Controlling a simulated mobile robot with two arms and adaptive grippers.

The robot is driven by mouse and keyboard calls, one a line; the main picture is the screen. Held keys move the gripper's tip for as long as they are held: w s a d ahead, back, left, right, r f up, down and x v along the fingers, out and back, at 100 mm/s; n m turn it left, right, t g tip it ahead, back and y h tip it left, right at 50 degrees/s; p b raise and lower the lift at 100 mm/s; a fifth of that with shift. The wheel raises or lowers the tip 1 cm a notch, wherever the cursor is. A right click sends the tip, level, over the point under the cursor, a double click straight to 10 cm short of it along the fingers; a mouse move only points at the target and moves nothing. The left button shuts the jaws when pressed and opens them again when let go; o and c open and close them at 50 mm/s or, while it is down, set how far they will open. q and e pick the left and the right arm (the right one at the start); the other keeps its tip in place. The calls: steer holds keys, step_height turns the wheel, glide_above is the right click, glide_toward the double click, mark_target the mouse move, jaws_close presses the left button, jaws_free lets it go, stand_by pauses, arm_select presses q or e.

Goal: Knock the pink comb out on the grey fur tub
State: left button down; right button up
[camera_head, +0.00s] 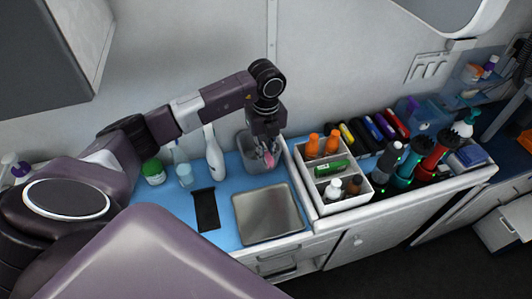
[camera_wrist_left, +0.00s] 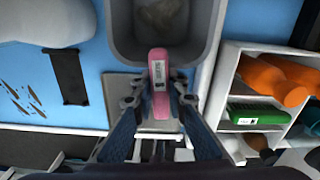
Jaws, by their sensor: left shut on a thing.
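My left gripper (camera_head: 268,150) is shut on the pink comb (camera_wrist_left: 159,82), which lies between its two fingertips in the left wrist view. The comb (camera_head: 269,160) shows only as a small pink patch under the fingers in the head view. The grey fur tub (camera_head: 246,147) stands at the back of the blue counter, and the gripper is over it. In the left wrist view the comb's far end overlaps the near part of the tub (camera_wrist_left: 122,35). Some grey-brown fur (camera_wrist_left: 163,14) lies inside the tub. I cannot tell whether the comb touches the rim. My right gripper is not in view.
A white spray bottle (camera_head: 214,155) stands left of the tub. A metal tray (camera_head: 267,212) and a black strip (camera_head: 206,209) lie in front. A white divided caddy (camera_head: 343,204) with several bottles stands to the right. The wall is close behind.

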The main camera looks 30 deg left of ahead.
arm_select(q)
steer(key=shift+r+p, duration=0.75)
steer(key=shift+r, duration=0.2)
steer(key=shift+f+b, duration=0.5)
steer(key=shift+f, duration=0.1)
steer(key=shift+f+b, duration=0.3)
steer(key=shift+f, duration=0.15)
stand_by(0.8)
steer(key=shift+r+p, duration=2.1)
steer(key=shift+r, duration=1)
